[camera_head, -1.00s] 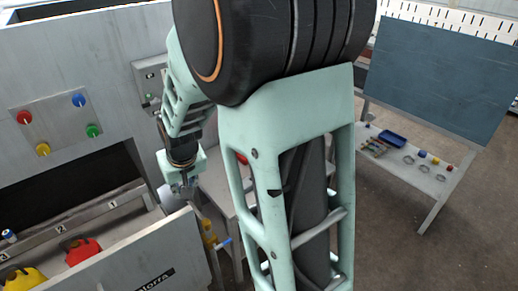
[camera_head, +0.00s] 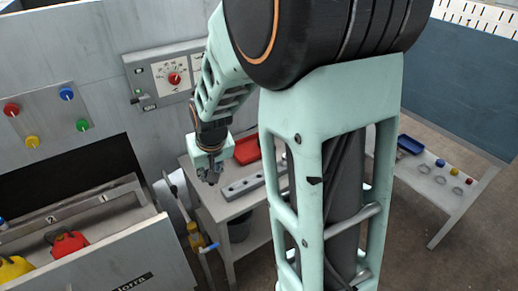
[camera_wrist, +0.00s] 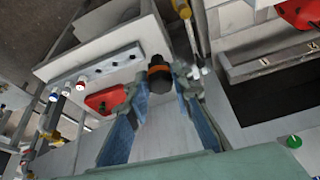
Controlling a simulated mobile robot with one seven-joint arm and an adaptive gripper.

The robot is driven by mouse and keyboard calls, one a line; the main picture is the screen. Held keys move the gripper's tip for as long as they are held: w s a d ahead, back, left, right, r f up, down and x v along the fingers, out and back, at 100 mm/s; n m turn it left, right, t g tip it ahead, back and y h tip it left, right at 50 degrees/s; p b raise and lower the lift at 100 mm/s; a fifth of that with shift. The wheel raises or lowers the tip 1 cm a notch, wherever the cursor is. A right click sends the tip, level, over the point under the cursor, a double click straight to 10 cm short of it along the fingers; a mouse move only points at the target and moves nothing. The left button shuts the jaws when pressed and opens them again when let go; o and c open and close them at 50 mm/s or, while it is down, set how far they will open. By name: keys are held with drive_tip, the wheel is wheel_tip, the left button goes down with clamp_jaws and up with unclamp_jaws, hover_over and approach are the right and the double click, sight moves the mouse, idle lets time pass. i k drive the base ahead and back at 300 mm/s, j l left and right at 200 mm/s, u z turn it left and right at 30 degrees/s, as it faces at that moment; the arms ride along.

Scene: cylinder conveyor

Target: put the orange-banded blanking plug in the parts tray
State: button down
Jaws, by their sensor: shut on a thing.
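The blanking plug (camera_wrist: 159,76) is a short dark cylinder with an orange band. In the wrist view it sits between the fingertips of my gripper (camera_wrist: 162,84), which is shut on it. In the head view my gripper (camera_head: 211,178) hangs beside and above a small grey table; the plug is too small to make out clearly there. A red tray (camera_head: 246,149) lies at the back of that table, partly hidden by my arm. It also shows in the wrist view (camera_wrist: 104,101), to the left of the plug. The gripper is apart from the tray.
A grey holed block (camera_head: 243,186) lies on the small table, in front of the red tray. The conveyor (camera_head: 130,262) with red and yellow jugs is at left. A side table at right holds a blue tray (camera_head: 411,145) and small rings. A control panel (camera_head: 160,75) stands behind.

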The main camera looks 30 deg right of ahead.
sight(242, 154)
drive_tip(key=l, duration=0.35)
drive_tip(key=i+l, duration=0.1)
drive_tip(key=l, duration=0.25)
drive_tip(key=i+l, duration=0.15)
drive_tip(key=l, duration=0.15)
drive_tip(key=i+l+z, duration=0.1)
drive_tip(key=l, duration=0.25)
drive_tip(key=i+l, duration=0.15)
drive_tip(key=i, duration=0.55)
